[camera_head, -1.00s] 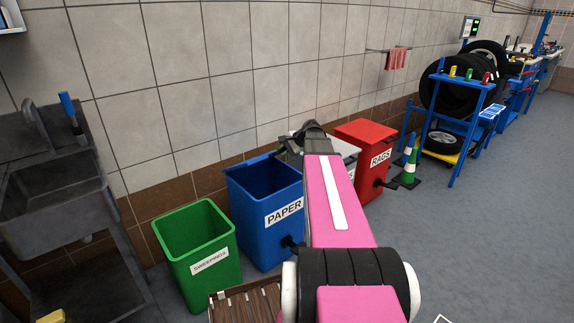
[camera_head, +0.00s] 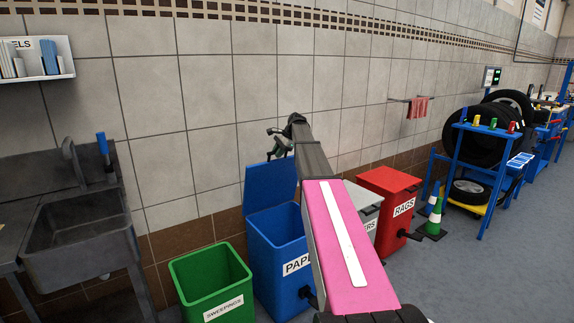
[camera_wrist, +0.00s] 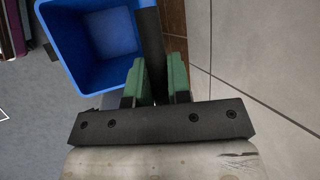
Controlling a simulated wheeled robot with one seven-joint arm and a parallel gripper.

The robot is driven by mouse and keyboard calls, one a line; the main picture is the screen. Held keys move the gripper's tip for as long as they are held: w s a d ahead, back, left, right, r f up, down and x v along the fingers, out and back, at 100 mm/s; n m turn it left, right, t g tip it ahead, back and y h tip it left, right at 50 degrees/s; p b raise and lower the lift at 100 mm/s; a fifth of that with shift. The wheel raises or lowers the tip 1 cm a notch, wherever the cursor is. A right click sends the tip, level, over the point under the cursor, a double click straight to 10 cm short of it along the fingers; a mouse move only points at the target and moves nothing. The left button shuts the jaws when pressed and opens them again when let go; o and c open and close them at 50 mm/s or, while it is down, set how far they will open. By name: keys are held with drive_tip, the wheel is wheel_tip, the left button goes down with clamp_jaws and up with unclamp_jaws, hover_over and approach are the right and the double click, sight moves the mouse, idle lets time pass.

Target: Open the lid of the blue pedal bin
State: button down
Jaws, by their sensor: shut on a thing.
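The blue pedal bin (camera_head: 279,255), labelled PAPER, stands against the wall between the green and grey bins. Its lid (camera_head: 268,184) stands raised and near upright at the back of the opening. My gripper (camera_head: 278,146) is at the lid's top edge, with my arm crossing in front of the bin's right side. In the wrist view my gripper's green fingers (camera_wrist: 156,80) are closed around a dark strip (camera_wrist: 151,35), which appears to be the lid seen edge-on. The open, empty-looking blue bin (camera_wrist: 98,45) lies to its left there.
An open green bin (camera_head: 212,282) stands to the left, and a red bin (camera_head: 389,210) to the right. A grey bin (camera_head: 366,196) is partly behind my arm. The tiled wall (camera_head: 210,130) is close behind. A sink (camera_head: 80,232) is at far left.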

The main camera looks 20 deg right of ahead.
drive_tip(key=w, duration=0.1)
drive_tip(key=w+a, duration=0.1)
drive_tip(key=w, duration=0.1)
drive_tip(key=w+a+r, duration=0.1)
drive_tip(key=w, duration=0.1)
drive_tip(key=shift+w, duration=0.2)
drive_tip(key=c, duration=1.1)
unclamp_jaws()
drive_tip(key=shift+o, duration=0.2)
drive_tip(key=v, duration=1)
drive_tip(key=shift+d+r, duration=0.2)
drive_tip(key=shift+r, duration=0.15)
drive_tip(key=shift+s, duration=0.15)
